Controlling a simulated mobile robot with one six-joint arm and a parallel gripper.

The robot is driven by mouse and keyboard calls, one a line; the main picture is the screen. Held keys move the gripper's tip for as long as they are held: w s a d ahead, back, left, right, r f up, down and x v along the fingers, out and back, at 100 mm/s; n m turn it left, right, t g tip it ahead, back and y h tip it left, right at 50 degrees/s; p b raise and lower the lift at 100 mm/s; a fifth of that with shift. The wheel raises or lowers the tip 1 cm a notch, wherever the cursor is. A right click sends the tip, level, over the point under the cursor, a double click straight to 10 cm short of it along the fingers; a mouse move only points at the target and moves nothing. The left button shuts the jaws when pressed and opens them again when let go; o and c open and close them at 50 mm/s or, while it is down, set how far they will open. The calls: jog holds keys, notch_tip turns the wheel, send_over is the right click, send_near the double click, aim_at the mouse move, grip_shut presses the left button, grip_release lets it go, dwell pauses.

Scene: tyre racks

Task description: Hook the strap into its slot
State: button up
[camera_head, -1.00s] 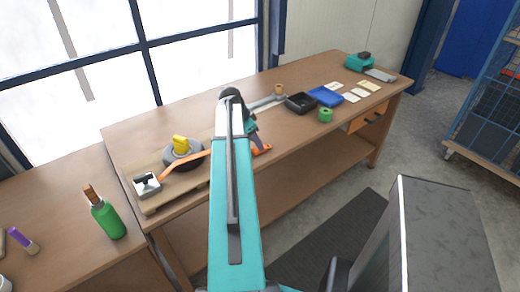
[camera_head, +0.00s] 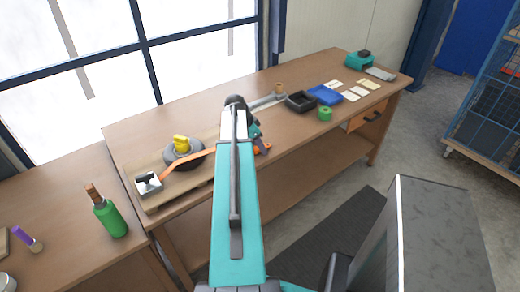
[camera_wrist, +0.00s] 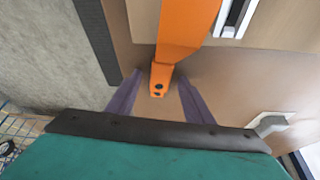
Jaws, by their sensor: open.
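The orange strap (camera_head: 190,159) runs from beside a pale metal fitting (camera_head: 148,184) on a wooden board, along a grey round part with a yellow piece on top, and on behind my arm. In the wrist view the strap (camera_wrist: 184,30) ends in an orange tab (camera_wrist: 160,80) with dark holes. My gripper (camera_wrist: 159,82) is open, with one finger on each side of this tab and gaps visible. In the head view my arm largely hides the gripper (camera_head: 254,143); some orange shows beside it. I cannot tell which part is the slot.
The grey round part (camera_head: 184,157) sits on the board (camera_head: 170,198). A black tray (camera_head: 300,102), blue tray (camera_head: 325,96), green roll (camera_head: 325,114) and cards lie right on the bench. A green bottle (camera_head: 110,220) stands at left. A grey bent part (camera_wrist: 270,124) shows in the wrist view.

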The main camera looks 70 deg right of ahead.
jog(key=shift+c, duration=0.4)
jog(key=c, duration=1.1)
jog(key=shift+o, duration=0.2)
jog(key=shift+r, duration=0.15)
jog(key=shift+r+b, duration=0.85)
jog(key=shift+r, duration=0.5)
jog(key=s+r+b, duration=0.2)
jog(key=s+b, duration=0.2)
jog(key=s, duration=1.2)
jog(key=shift+a, duration=0.2)
